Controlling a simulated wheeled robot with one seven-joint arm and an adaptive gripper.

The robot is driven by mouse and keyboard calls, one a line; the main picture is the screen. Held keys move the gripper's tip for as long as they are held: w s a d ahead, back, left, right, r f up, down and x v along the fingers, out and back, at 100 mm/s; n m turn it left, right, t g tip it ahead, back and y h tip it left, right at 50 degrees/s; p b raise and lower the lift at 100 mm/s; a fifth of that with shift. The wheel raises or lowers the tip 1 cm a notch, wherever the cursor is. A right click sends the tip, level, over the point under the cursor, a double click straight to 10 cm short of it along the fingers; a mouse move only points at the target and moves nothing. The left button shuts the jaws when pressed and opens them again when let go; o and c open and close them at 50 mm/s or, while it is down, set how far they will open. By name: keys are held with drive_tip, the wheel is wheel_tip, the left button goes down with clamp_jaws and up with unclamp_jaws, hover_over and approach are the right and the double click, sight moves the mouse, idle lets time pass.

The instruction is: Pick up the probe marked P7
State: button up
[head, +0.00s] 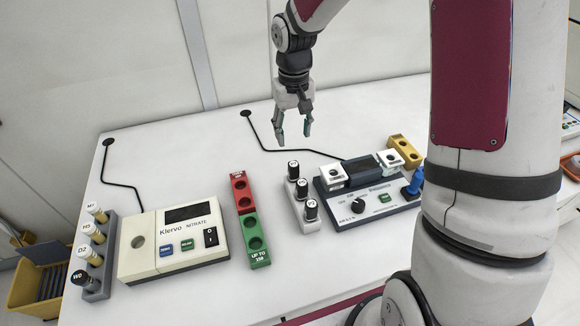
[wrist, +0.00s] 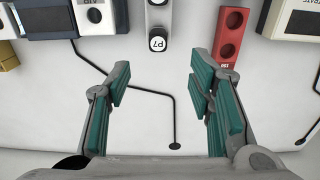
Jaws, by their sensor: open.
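The probe marked P7 (wrist: 158,42) has a black cap with a white label and stands upright at the end of a light grey rack (wrist: 160,15). In the head view it appears to be the farthest black-capped probe (head: 293,168) of three in the rack (head: 309,222). My gripper (head: 294,136) is open and empty, above the table behind the rack. In the wrist view my gripper (wrist: 160,85) has its teal-padded fingers spread, with P7 beyond the tips and roughly centred between them.
A red and green block (head: 249,222) stands left of the rack, and a dark meter (head: 365,185) stands close on its right. The nitrate meter (head: 172,242) and a rack of vials (head: 95,255) are farther left. Black cables run across the otherwise clear back table.

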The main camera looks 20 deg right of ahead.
sight(294, 164)
wheel_tip(294, 164, down, 9)
drive_tip(key=shift+r+p, duration=0.2)
drive_tip(key=shift+p, duration=0.1)
drive_tip(key=shift+w+d+f+p, duration=0.15)
drive_tip(key=shift+f+p, duration=0.1)
drive_tip(key=shift+f, duration=1.15)
drive_tip(key=shift+w+d+f+p, duration=0.1)
drive_tip(key=shift+f+p, duration=0.15)
drive_tip(key=shift+f, duration=1.15)
clamp_jaws()
